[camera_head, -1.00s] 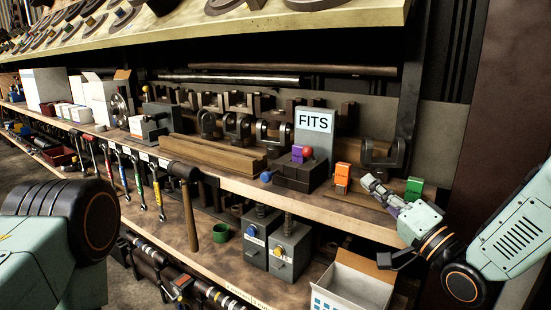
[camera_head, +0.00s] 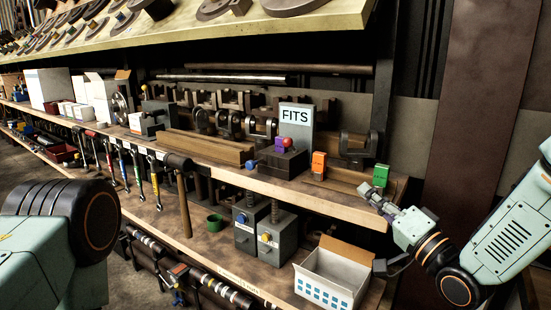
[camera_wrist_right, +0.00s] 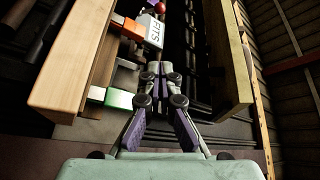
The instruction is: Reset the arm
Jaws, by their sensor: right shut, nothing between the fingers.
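My right gripper (camera_head: 368,191) is shut and empty, at the right end of the middle shelf, just in front of its edge. In the right wrist view its two fingers (camera_wrist_right: 160,70) lie close together with nothing between them. A green block (camera_head: 381,175) stands on the shelf just behind the fingertips; it also shows in the right wrist view (camera_wrist_right: 118,98). An orange block (camera_head: 319,161) stands further left. My left gripper is out of the picture; only part of my left arm shows at lower left.
The wooden middle shelf (camera_head: 330,203) holds a grey "FITS" sign (camera_head: 296,116) and metal forks. An upper shelf (camera_head: 230,36) overhangs it. Below are an open white box (camera_head: 331,275), grey blocks with screws (camera_head: 270,242) and a hanging hammer (camera_head: 184,205). Dark panels stand at right.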

